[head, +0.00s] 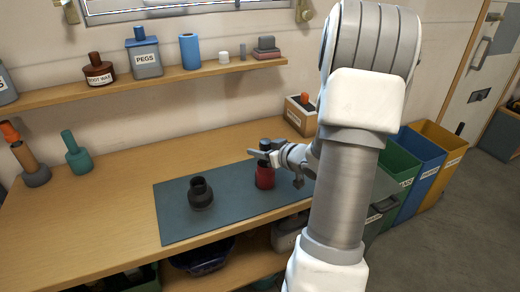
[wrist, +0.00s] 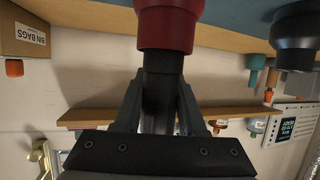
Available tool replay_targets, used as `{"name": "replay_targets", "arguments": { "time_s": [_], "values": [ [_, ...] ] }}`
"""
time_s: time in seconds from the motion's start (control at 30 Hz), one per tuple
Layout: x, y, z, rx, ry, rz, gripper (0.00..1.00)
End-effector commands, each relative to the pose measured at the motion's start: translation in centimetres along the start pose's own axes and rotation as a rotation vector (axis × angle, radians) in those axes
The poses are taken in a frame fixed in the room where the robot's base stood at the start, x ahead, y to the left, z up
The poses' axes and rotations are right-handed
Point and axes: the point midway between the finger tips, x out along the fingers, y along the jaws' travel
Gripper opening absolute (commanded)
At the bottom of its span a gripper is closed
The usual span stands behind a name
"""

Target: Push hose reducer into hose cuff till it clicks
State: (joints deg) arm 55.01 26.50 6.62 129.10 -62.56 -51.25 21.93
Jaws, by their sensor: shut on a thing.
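My gripper (head: 266,156) comes in from the right and is shut on the black neck of a red-and-black stepped piece, which looks like the hose reducer (head: 264,177). In the wrist view the fingers (wrist: 160,105) pinch the black neck, and the wider red end (wrist: 167,28) runs out of frame. A black stepped piece, wide below and narrower above, looks like the hose cuff (head: 201,197). It stands upright on the mat to the left, apart from the held piece, and shows in the wrist view (wrist: 296,42). I cannot tell whether the red end touches the mat.
The blue-grey mat (head: 175,222) lies on the wooden bench (head: 120,175). A teal bottle (head: 78,155) and an orange-topped bottle stand at left. A cardboard box (head: 300,117) stands behind my gripper. A shelf (head: 150,83) with several containers runs along the wall. Colored bins stand at right.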

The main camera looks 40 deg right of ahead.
Motion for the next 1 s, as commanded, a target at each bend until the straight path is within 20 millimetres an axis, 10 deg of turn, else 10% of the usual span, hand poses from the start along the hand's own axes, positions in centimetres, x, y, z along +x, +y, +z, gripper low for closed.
{"name": "replay_targets", "arguments": {
  "time_s": [0.77,0.8,1.0],
  "values": [
    [0.8,0.0,1.8,-0.001,0.0,0.0,0.0],
    [0.7,0.0,1.8,-0.001,0.001,0.0,0.43],
    [0.7,0.0,1.8,-0.001,0.0,0.0,0.75]
  ]
}}
